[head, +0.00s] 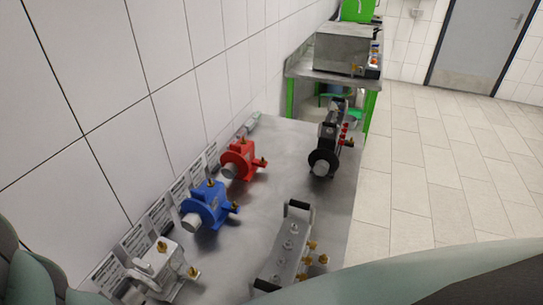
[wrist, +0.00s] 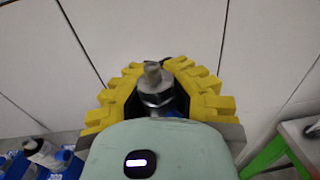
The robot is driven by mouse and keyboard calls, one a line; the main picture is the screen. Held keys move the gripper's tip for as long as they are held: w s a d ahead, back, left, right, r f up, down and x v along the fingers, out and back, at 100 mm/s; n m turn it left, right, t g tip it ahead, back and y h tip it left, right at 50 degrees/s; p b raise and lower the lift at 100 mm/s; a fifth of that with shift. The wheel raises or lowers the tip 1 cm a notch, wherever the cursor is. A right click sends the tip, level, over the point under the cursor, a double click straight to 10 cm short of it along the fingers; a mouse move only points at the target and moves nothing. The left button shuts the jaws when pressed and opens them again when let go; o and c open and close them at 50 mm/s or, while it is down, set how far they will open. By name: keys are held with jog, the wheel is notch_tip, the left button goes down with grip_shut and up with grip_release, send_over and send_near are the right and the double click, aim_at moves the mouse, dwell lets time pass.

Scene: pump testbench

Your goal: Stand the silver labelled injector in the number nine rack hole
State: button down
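In the wrist view, my gripper (wrist: 158,75) has yellow ribbed fingers curved in around a silver injector (wrist: 153,90). Its narrow light tip points up and a dark band shows below it. The fingers appear shut on it, with its lower part hidden behind my wrist. No label on it can be read. The gripper and injector are not visible in the head view. The number nine rack hole cannot be made out in either view.
The head view shows a metal bench (head: 275,165) with red (head: 240,160), blue (head: 208,204) and silver (head: 160,270) pumps along the tiled wall. A black unit (head: 327,145) and grey block (head: 288,250) stand right. Open floor (head: 430,180) lies beyond.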

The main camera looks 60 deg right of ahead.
jog(key=shift+f+b, duration=0.55)
jog(key=shift+f, duration=0.75)
jog(key=shift+b, duration=1.1)
dwell(0.8)
jog(key=shift+f+b, duration=1.85)
jog(key=shift+b, duration=0.65)
dwell(0.5)
jog(key=c, duration=1.7)
grip_release()
jog(key=o, duration=0.6)
jog(key=shift+o, duration=0.2)
jog(key=s+d, duration=0.1)
jog(key=s, duration=1.1)
jog(key=shift+d, duration=0.4)
